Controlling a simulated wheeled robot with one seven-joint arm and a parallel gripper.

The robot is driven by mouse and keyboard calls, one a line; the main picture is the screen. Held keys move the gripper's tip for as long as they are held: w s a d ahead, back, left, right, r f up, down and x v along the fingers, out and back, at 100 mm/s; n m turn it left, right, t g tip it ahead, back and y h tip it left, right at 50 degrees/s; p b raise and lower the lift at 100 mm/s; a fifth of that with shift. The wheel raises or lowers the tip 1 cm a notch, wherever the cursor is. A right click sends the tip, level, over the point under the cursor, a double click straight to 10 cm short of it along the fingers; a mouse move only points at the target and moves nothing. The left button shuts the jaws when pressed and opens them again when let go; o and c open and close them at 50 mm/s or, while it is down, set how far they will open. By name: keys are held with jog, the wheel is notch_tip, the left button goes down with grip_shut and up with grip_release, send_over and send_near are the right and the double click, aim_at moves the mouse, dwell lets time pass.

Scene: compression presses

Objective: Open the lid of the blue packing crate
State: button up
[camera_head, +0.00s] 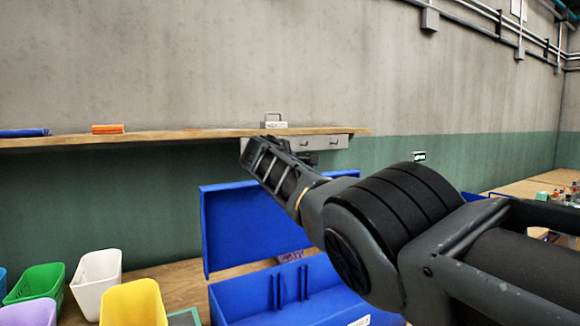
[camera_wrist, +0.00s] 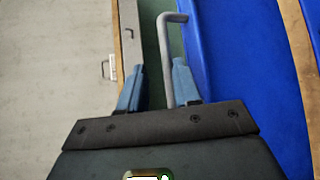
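The blue packing crate (camera_head: 245,297) stands on the bench in the head view, with its front partly hidden by my arm. Its blue lid (camera_head: 235,230) is raised and stands nearly upright behind the open crate, also filling the right of the wrist view (camera_wrist: 245,60). My gripper (camera_head: 265,160) is above the lid's top edge. In the wrist view its two fingers (camera_wrist: 158,66) are apart. A grey bent bar handle (camera_wrist: 166,50) beside the lid runs down between them, nearer the right finger. I cannot tell whether it touches.
A wooden wall shelf (camera_head: 150,138) is close behind my gripper and carries a small grey handled case (camera_head: 274,122). Yellow (camera_head: 132,304), white (camera_head: 97,280) and green (camera_head: 37,283) bins stand left of the crate. Another bench (camera_head: 540,183) is at the far right.

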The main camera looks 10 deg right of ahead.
jog(key=shift+o, duration=0.6)
jog(key=shift+r, duration=0.1)
jog(key=shift+f, duration=0.2)
jog(key=shift+s+a, duration=0.1)
jog(key=shift+s, duration=0.05)
jog(key=v, duration=0.7)
jog(key=shift+s+r+b, duration=0.2)
jog(key=shift+s+b, duration=0.05)
jog(key=shift+b, duration=0.1)
jog(key=shift+a, duration=0.1)
